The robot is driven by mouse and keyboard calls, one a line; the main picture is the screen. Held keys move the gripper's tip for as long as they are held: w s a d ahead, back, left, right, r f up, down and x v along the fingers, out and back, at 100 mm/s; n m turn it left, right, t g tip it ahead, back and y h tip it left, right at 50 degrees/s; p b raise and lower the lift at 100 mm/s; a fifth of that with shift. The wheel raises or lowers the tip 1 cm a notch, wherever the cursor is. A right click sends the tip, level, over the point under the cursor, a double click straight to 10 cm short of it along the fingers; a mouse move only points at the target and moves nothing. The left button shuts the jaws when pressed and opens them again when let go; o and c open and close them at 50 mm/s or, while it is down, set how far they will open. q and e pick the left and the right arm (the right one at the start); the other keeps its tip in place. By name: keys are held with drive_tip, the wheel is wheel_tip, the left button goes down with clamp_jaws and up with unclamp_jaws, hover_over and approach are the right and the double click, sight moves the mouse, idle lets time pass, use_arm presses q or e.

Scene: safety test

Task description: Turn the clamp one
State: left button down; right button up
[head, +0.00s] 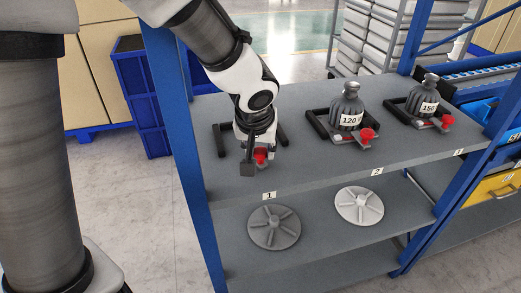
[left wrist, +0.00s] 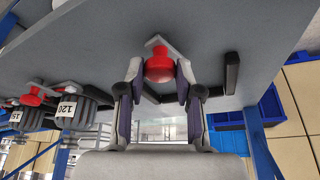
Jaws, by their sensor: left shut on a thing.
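Clamp one is the fixture at the label 1 (head: 269,196) on the shelf top. Its red knob (head: 261,155) shows just below my left gripper (head: 256,158) in the head view. In the left wrist view the red knob (left wrist: 159,66) sits between the two fingers of the left gripper (left wrist: 159,78), which is shut on it. A dark bracket (head: 222,140) of this clamp shows behind the gripper, and no weight is seen in it. Much of the clamp is hidden by my arm. My right gripper is not in view.
Two grey weights, marked 120 (head: 347,107) and 150 (head: 424,97), stand in clamps with red knobs at labels 2 and 3. Two discs, dark grey (head: 274,227) and white (head: 359,206), lie on the lower shelf. A blue post (head: 180,130) stands left of my gripper.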

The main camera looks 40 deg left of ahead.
use_arm(q)
drive_tip(key=shift+m, duration=0.5)
drive_tip(key=c, duration=0.8)
unclamp_jaws()
drive_tip(key=shift+w, duration=0.1)
